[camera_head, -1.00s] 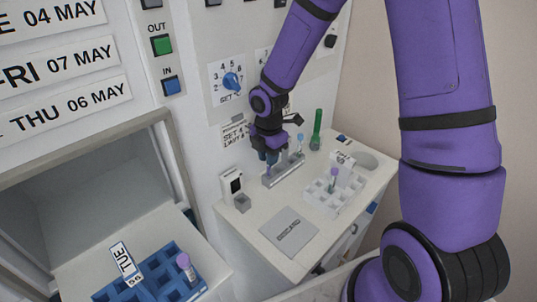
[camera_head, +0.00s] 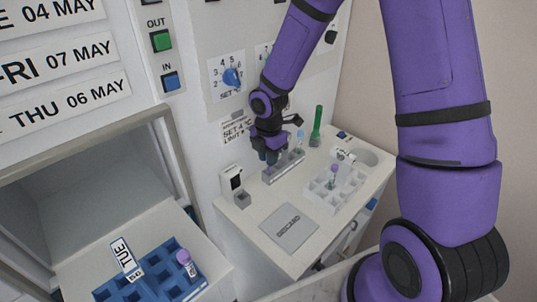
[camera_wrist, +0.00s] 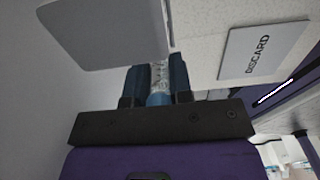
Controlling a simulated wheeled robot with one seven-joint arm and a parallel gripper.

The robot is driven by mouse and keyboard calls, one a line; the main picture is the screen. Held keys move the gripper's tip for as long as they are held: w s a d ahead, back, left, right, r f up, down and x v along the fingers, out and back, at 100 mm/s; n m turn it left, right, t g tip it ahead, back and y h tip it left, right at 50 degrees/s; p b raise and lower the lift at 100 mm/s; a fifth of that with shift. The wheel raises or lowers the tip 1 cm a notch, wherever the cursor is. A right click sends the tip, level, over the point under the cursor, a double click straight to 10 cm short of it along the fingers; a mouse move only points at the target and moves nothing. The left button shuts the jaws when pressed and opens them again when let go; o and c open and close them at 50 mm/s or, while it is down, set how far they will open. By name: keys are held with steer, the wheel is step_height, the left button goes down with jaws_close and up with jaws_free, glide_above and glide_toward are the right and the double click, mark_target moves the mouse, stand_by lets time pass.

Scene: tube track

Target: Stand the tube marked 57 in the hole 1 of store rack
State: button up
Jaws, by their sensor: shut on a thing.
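My gripper (camera_head: 271,157) points down at the left part of a grey rack (camera_head: 285,168) on the white counter. In the wrist view my gripper (camera_wrist: 153,78) is shut on a clear tube (camera_wrist: 158,72) with a blue cap (camera_wrist: 160,99). I cannot read a number on it, or tell whether its lower end is in the rack. A blue rack (camera_head: 158,290) with a TUE label stands at the lower left. It holds a purple-capped tube (camera_head: 187,264) and has several empty holes. I cannot tell which rack is the store rack.
Another blue-capped tube (camera_head: 299,141) stands in the grey rack. A white rack (camera_head: 325,196) holds a purple-capped tube (camera_head: 333,174). A green tube (camera_head: 317,125) stands behind. A grey DISCARD plate (camera_head: 288,228) lies at the front, also in the wrist view (camera_wrist: 262,50). The panel wall is close to my gripper.

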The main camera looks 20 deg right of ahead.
steer(key=shift+f, duration=0.25)
steer(key=o, duration=0.8)
steer(key=shift+o, duration=0.2)
steer(key=shift+r, duration=0.1)
step_height(320, 180, up, 11)
steer(key=shift+f, duration=0.15)
stand_by(0.6)
